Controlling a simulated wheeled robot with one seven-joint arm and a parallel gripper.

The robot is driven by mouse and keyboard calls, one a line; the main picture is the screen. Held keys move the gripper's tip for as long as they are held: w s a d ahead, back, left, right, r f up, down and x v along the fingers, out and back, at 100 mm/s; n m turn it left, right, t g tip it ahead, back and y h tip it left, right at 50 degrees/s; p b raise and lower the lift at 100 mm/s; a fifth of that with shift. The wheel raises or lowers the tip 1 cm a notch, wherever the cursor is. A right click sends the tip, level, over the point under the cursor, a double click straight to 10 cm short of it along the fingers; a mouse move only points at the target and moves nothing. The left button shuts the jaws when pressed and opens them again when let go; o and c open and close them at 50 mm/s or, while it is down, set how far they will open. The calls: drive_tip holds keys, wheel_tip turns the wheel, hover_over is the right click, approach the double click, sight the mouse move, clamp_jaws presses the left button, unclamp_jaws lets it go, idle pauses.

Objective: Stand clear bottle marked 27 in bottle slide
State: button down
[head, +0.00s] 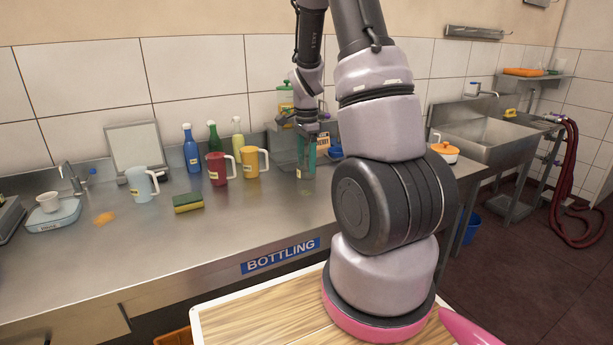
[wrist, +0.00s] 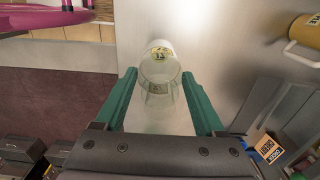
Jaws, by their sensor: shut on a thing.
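My gripper (wrist: 160,92) has two green fingers and is shut on a clear bottle (wrist: 163,88). The bottle carries a yellow label with a dark number, hard to read. In the head view my gripper (head: 306,140) points down over the steel counter, with the bottle (head: 307,171) between its fingers. I cannot tell whether its base touches the counter. A grey structure with long straight edges (wrist: 283,112), possibly the bottle slide, lies at the right of the wrist view. It is partly hidden behind my gripper in the head view.
An orange mug (head: 250,163), a red mug (head: 217,168) and a sponge (head: 188,202) stand left of the bottle. Blue, green and yellow bottles (head: 191,148) line the back. An orange sign (head: 323,140) is just behind my gripper. The front counter (head: 235,220) is clear.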

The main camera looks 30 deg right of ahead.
drive_tip(key=shift+r, duration=4.95)
drive_tip(key=shift+w, duration=0.1)
